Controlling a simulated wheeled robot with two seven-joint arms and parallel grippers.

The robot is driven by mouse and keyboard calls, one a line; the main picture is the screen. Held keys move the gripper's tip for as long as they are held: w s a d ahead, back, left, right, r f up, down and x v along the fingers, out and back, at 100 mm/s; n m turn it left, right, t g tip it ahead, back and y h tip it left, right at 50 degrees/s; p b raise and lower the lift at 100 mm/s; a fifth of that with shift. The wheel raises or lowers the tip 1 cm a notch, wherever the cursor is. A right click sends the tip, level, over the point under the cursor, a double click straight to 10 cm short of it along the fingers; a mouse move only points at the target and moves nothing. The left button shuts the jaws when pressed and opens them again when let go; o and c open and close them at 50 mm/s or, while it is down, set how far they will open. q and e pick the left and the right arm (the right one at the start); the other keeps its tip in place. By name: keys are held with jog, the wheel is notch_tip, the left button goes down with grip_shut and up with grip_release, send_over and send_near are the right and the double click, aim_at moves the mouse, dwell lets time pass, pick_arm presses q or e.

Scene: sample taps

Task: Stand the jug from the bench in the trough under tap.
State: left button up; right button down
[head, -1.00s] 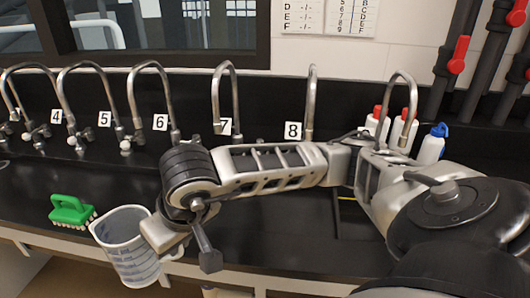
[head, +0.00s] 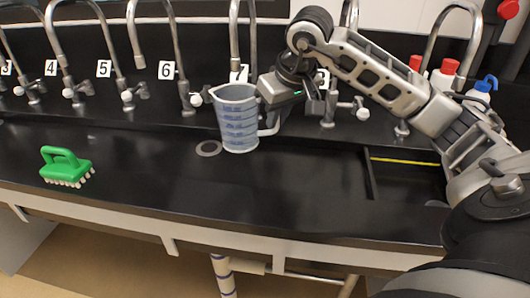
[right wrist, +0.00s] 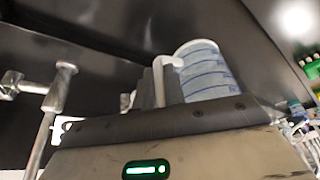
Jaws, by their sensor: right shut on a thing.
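The jug (head: 237,120) is translucent with blue bands and a white handle. It is upright in the head view, in front of the tap by the partly hidden label 7 (head: 239,74). My right gripper (head: 271,112) is shut on its handle side, to the right of the jug. The right wrist view shows the jug (right wrist: 205,72) and its handle (right wrist: 160,78) beyond the gripper body. I cannot tell whether its base touches the black surface (head: 150,165). My left gripper is not in view.
A dark drain ring (head: 208,148) lies just left of the jug's base. A green brush (head: 66,166) is at the left. More taps (head: 165,50) line the back. Bottles (head: 442,76) stand at the back right. A recess with a yellow strip (head: 405,160) is at the right.

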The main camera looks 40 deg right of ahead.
notch_tip(320, 180, down, 6)
jog(key=shift+f, duration=0.1)
dwell(0.4)
jog(key=c, duration=1.5)
grip_release()
jog(key=shift+o, duration=0.2)
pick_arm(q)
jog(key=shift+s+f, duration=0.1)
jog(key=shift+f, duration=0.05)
pick_arm(e)
jog(key=v, duration=1.2)
